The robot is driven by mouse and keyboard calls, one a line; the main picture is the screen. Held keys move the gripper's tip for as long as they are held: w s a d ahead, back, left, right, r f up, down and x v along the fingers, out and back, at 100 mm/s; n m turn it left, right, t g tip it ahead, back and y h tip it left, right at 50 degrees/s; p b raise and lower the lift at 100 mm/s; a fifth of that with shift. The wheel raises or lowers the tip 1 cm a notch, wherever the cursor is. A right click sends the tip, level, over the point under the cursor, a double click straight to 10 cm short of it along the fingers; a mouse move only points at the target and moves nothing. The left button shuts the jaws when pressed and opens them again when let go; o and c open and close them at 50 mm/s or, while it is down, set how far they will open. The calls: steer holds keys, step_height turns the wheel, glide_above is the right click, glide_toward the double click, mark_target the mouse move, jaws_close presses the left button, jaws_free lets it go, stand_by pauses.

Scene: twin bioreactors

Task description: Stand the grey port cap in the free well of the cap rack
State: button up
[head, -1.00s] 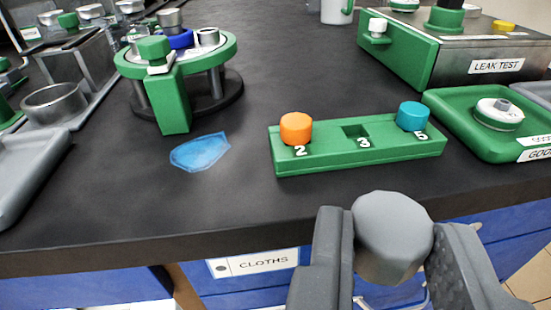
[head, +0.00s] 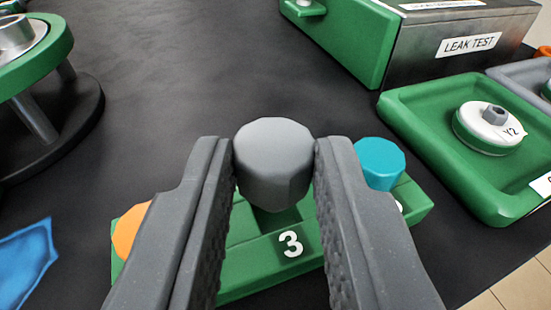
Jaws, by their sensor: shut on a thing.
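The grey port cap (head: 272,160) is a faceted round knob held between the two fingertips of my gripper (head: 274,165). My gripper is shut on it. The green cap rack (head: 240,285) lies below and behind the fingers. The cap appears over the middle well, marked 3, and covers most of it. I cannot tell how high the cap is above the well. An orange cap (head: 127,230) stands at the rack's left end, partly hidden by my left finger. A teal cap (head: 379,164) stands at the right end.
A green tray (head: 415,125) holding a white disc labelled Y2 (head: 487,127) is close to the right of the rack. The leak test box (head: 455,50) is at the back right. A round green stand (head: 50,50) is at the left, with a blue cloth (head: 22,265) below it.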

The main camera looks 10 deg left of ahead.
mark_target(273, 270)
steer(key=shift+w, duration=0.5)
step_height(273, 270, down, 4)
steer(key=shift+r+b, duration=0.15)
steer(key=shift+b, duration=0.85)
steer(key=shift+s+r, duration=0.1)
steer(key=o, duration=1)
steer(key=shift+c, duration=0.2)
steer(key=shift+s, duration=0.1)
steer(key=p+v, duration=0.2)
steer(key=v, duration=0.9)
steer(key=shift+s+p, duration=0.4)
steer(key=shift+r, duration=0.15)
